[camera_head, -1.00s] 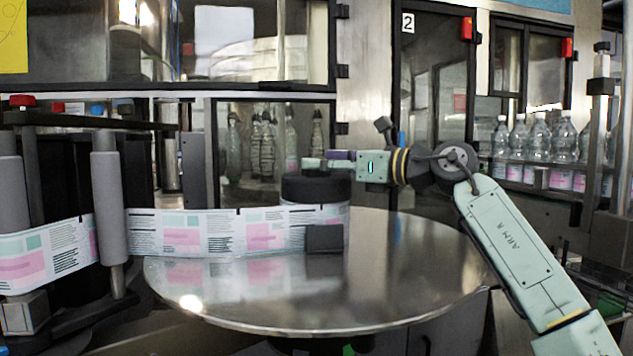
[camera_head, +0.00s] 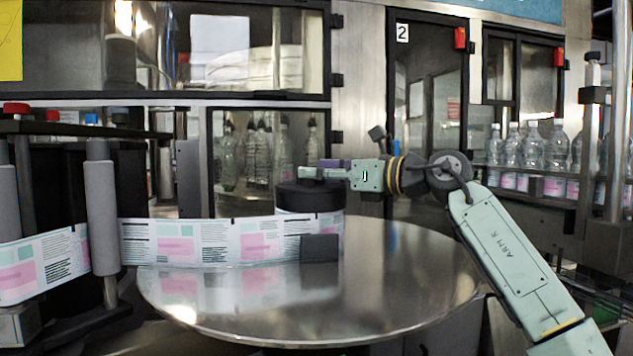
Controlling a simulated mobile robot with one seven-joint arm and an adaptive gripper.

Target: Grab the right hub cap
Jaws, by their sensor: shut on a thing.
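The right hub cap (camera_head: 310,196) is a dark, thick round cap. It sits on top of the white, pink and teal label reel (camera_head: 329,230) on the round steel table. My gripper (camera_head: 320,173) reaches in from the right, just above the cap, and is shut at a small dark knob-like part on the cap's top. The fingertips are small in the picture, and the exact contact is hard to make out. The cap looks level, and I see no clear gap between it and the reel.
The shiny round table (camera_head: 400,290) is bare at its front and right. A small dark block (camera_head: 319,248) stands in front of the reel. The label web (camera_head: 180,241) runs left past a grey roller (camera_head: 101,215). Glass-doored cabinets stand behind, with bottles (camera_head: 530,150) at right.

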